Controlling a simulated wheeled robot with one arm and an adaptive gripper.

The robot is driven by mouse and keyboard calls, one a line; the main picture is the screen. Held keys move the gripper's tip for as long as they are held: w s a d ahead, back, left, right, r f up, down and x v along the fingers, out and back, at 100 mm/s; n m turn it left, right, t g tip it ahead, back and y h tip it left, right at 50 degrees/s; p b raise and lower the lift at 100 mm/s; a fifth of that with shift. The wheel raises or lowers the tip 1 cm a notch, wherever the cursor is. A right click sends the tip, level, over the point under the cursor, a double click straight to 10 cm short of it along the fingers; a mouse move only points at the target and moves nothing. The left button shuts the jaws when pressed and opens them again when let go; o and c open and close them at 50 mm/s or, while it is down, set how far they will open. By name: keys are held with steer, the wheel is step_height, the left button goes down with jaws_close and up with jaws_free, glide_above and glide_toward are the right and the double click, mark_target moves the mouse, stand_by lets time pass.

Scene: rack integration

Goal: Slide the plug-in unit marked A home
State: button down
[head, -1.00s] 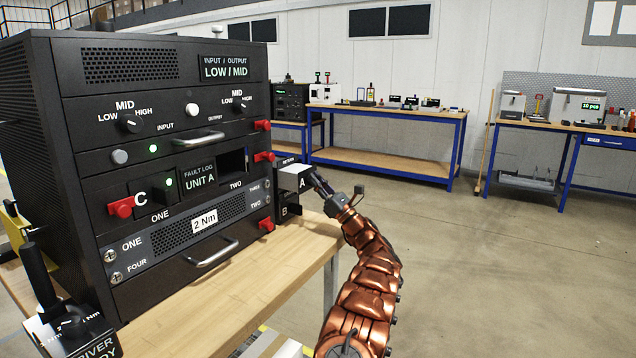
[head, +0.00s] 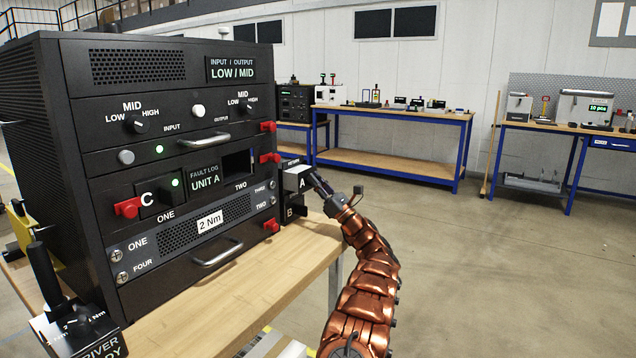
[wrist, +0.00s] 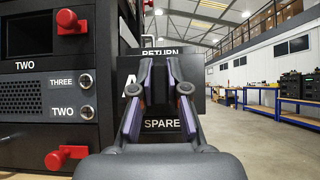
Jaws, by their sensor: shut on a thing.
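The unit marked A (head: 297,179) is a light-topped block with a dark labelled face, beside the rack's right side in the head view. My gripper (head: 314,178) is shut on it. In the wrist view the fingers (wrist: 160,92) cover most of its face, leaving part of the letter A visible. The black rack (head: 75,190) has a dark open bay (head: 237,163) above the label TWO; it also shows in the wrist view (wrist: 33,36). Unit C (head: 152,197) sits in bay ONE with a green light. The display reads FAULT LOG UNIT A.
A unit marked B (head: 290,212) sits below A, by the holder labelled RETURN and SPARE (wrist: 163,125). Red latches (head: 270,158) stick out from the rack front. A driver stand (head: 75,330) is at lower left. The wooden bench (head: 240,295) is clear before the rack.

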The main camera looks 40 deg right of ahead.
steer(key=shift+w+a, duration=0.1)
steer(key=shift+w, duration=0.2)
steer(key=c, duration=1.1)
jaws_free()
steer(key=shift+w+a+y, duration=0.15)
steer(key=shift+w+y, duration=0.05)
steer(key=shift+y, duration=0.1)
steer(key=shift+a+f, duration=0.1)
steer(key=shift+s+f, duration=0.35)
steer(key=v, duration=0.7)
steer(key=d+v, duration=0.1)
steer(key=v, duration=0.2)
steer(key=shift+s+r, duration=0.2)
steer(key=shift+s, duration=0.15)
steer(key=shift+s+f, duration=0.3)
steer(key=shift+s, duration=0.1)
